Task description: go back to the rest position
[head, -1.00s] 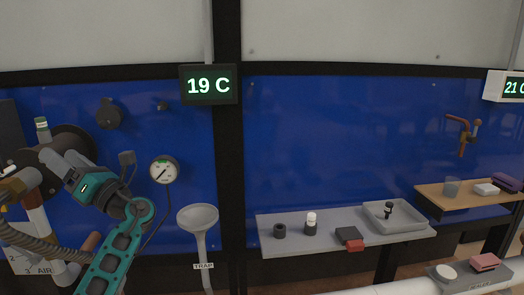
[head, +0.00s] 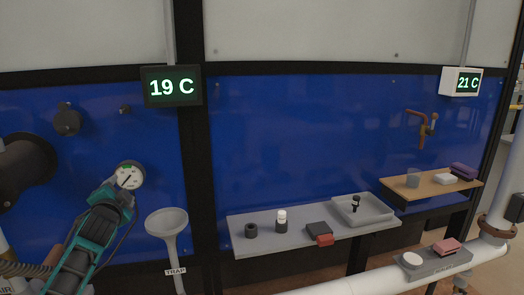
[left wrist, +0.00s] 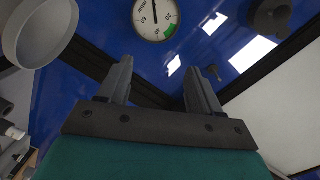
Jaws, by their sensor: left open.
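My left gripper (head: 120,192) is in the head view, at the end of my teal and dark arm, just below the round gauge (head: 129,175). In the left wrist view its two dark fingers (left wrist: 157,80) stand wide apart with nothing between them. The gauge (left wrist: 157,14) shows beyond the fingers, with a gap to them. In the head view my arm is seen nearly end on, so the fingertips are hard to make out. My right gripper is in neither view.
A grey funnel marked TRAP (head: 167,222) stands right of my left arm. A dark round fitting (head: 25,170) is on the left. A grey shelf (head: 270,243) holds small parts and a tray. A pale pipe (head: 350,287) crosses low in front.

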